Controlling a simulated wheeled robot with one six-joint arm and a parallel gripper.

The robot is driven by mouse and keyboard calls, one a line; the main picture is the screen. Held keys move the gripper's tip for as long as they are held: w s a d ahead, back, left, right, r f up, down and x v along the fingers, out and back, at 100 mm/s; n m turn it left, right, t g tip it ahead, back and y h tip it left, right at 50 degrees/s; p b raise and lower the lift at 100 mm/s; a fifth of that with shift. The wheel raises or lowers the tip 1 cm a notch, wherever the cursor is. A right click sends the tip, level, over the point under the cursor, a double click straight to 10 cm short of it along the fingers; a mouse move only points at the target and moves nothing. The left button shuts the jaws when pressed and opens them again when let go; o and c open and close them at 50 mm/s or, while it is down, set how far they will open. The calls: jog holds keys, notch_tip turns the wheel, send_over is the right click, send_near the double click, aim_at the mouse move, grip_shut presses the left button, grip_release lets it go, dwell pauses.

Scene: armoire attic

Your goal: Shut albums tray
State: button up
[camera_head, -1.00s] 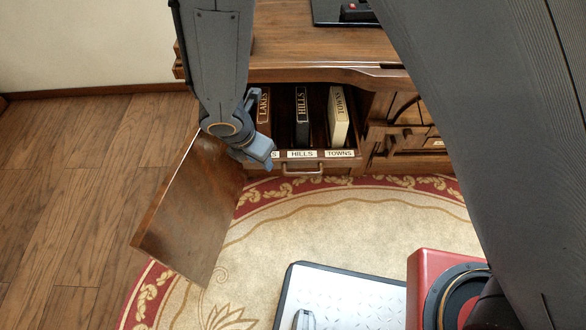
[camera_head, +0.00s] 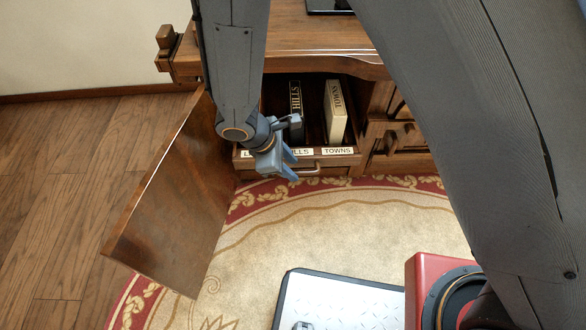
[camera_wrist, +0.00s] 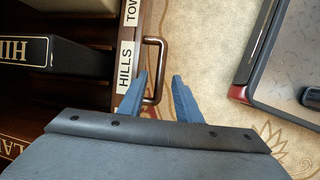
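The albums tray (camera_head: 350,160) is pulled out of the armoire, with labels for HILLS and TOWNS readable on its front. It holds a black HILLS album (camera_head: 295,105) and a cream TOWNS album (camera_head: 335,112); my arm hides the LAKES album in the head view. A metal pull handle (camera_head: 322,171) is on the tray front; it also shows in the wrist view (camera_wrist: 160,70). My gripper (camera_head: 293,165) is open at the tray front, just left of the handle in the head view. In the wrist view, the handle's bar appears between my spread fingers (camera_wrist: 157,85); contact cannot be told.
A brown door panel (camera_head: 170,195) stands open left of the tray. Carved woodwork (camera_head: 402,140) is right of the tray. A round patterned rug (camera_head: 350,225) lies in front, mostly clear.

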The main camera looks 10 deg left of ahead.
aim_at(294, 144)
jog(key=shift+x, duration=0.95)
jog(key=shift+c, duration=0.4)
grip_shut()
jog(key=w, duration=0.3)
jog(key=w+a+p, duration=0.1)
jog(key=w, duration=0.2)
jog(key=w+a, duration=0.1)
jog(key=w, duration=0.2)
jog(key=shift+w+a+p, duration=0.15)
jog(key=shift+a+p, duration=0.05)
jog(key=shift+p, duration=0.2)
jog(key=shift+o, duration=0.4)
grip_release()
